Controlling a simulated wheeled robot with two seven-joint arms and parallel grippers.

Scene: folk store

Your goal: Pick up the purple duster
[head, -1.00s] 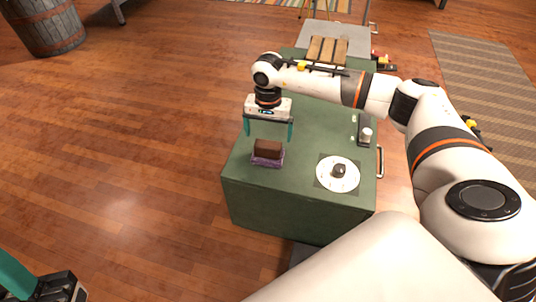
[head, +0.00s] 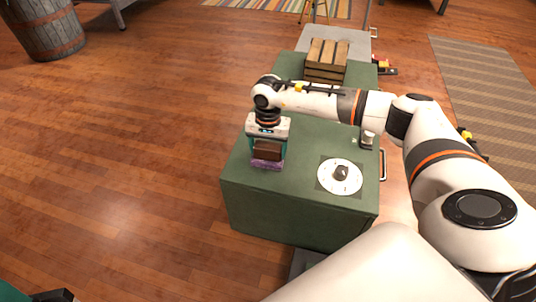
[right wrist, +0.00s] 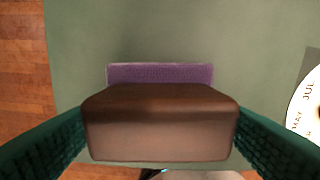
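The purple duster has a brown block-shaped handle (head: 267,150) on a purple pad (head: 267,163). It is near the left front corner of the green cabinet top (head: 238,172). In the right wrist view the handle (right wrist: 160,122) fills the middle, with the pad (right wrist: 160,73) behind it. My right gripper (head: 268,153) points down over the duster, its teal fingers against both ends of the handle, shut on it. The pad appears to rest on the top. My left gripper (head: 38,296) shows only in part at the lower left corner; its fingertips are cut off.
A round white dial-like disc (head: 340,177) with a dark knob lies right of the duster. A small metal-and-white item (head: 367,138) stands near the right edge. A wooden crate (head: 326,72) sits at the back. Open floor lies left of the cabinet.

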